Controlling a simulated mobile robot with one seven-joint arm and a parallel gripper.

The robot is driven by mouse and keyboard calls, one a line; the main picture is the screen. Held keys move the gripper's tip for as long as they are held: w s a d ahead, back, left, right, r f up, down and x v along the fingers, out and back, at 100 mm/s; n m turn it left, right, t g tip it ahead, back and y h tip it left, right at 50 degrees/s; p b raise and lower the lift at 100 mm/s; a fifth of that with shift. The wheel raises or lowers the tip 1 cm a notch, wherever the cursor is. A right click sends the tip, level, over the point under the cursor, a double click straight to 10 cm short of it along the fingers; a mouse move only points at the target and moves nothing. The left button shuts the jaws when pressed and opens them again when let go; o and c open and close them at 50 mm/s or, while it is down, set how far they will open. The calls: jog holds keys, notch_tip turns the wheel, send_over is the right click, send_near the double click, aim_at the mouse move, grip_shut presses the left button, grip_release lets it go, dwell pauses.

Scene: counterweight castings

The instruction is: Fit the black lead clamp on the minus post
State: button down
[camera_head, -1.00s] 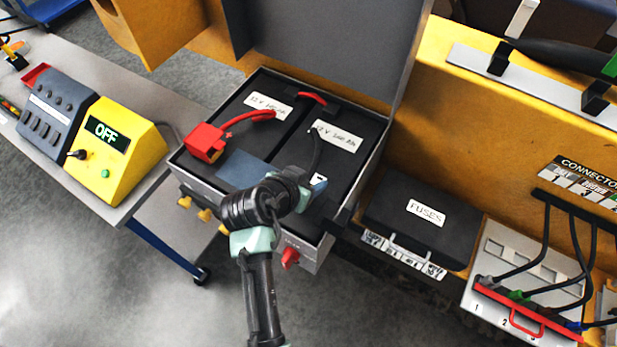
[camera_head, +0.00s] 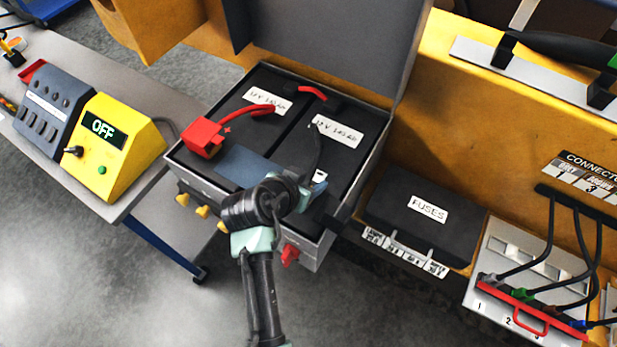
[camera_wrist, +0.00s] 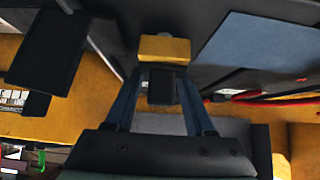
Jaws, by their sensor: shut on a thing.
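My gripper (camera_wrist: 160,78) shows in the wrist view as two blue fingers shut on a small black block, the black lead clamp (camera_wrist: 161,90). Just beyond the fingertips is a yellow block with a grey rounded top (camera_wrist: 163,46); I cannot tell whether they touch. In the head view my gripper (camera_head: 312,188) is at the front right of the open battery box, over the right battery. The black lead (camera_head: 318,145) curves down to it from the battery top. The clamp is mostly hidden there by my wrist. I cannot make out the minus post clearly.
A red clamp (camera_head: 203,138) with a red lead sits at the left battery's front corner. A blue-grey plate (camera_head: 245,165) lies beside my wrist. The raised lid (camera_head: 330,45) stands behind. A black fuse case (camera_head: 420,215) is to the right, a yellow OFF box (camera_head: 112,150) to the left.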

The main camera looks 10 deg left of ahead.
jog(key=shift+f+b, duration=0.4)
jog(key=shift+f, duration=0.15)
jog(key=shift+c, duration=0.9)
grip_release()
jog(key=shift+s, duration=0.1)
jog(key=b+v, duration=0.2)
jog(key=v, duration=1.1)
jog(key=shift+b, duration=0.4)
jog(key=shift+a+f, duration=0.1)
